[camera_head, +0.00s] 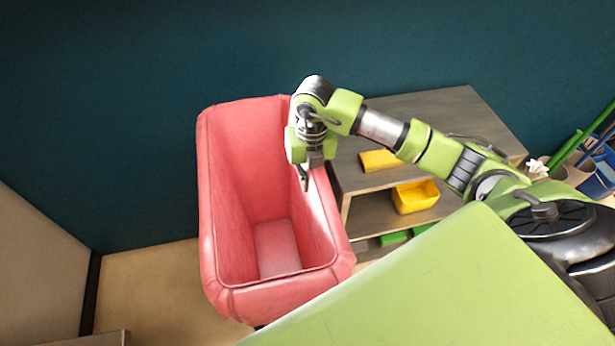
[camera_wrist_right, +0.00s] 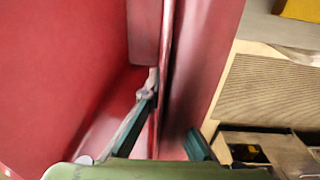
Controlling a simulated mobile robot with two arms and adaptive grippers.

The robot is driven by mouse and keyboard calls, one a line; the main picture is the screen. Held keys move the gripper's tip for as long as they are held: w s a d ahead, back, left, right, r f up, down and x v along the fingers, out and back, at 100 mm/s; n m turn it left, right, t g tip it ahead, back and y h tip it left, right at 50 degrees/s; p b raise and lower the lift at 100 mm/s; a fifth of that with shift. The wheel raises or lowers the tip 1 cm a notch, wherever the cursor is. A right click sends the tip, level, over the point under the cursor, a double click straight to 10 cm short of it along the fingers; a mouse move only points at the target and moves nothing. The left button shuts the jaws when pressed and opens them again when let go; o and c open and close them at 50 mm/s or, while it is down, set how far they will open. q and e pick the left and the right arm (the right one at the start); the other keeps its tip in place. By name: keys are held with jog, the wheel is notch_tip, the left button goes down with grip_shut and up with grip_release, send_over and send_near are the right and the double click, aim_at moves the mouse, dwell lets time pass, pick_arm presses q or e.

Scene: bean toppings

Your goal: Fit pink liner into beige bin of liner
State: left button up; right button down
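The pink liner (camera_head: 225,190) is a tall, soft, open-topped shape with a thick rolled rim, standing against the teal wall in the head view. Its red-pink inside also shows in the right wrist view (camera_wrist_right: 60,70). I cannot make out the beige bin; the liner covers whatever is under it. My right gripper (camera_head: 304,180) points down at the liner's right rim. In the wrist view, one finger is on the inner side of the liner's wall and the other on the outer side. Whether they pinch it is unclear. My left gripper is out of view.
A wooden shelf unit (camera_head: 440,112) stands right of the liner, holding a yellow sponge-like block (camera_head: 380,160) and a yellow bin (camera_head: 415,197). Blue containers (camera_head: 598,178) stand at far right. A pale panel (camera_head: 38,260) is at left, with bare floor beside the liner.

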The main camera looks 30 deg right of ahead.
notch_tip(320, 180, down, 26)
jog(key=b, duration=1.8)
jog(key=c, duration=2.2)
grip_release()
jog(key=r, duration=1.2)
jog(key=shift+d, duration=0.3)
jog(key=shift+s, duration=0.1)
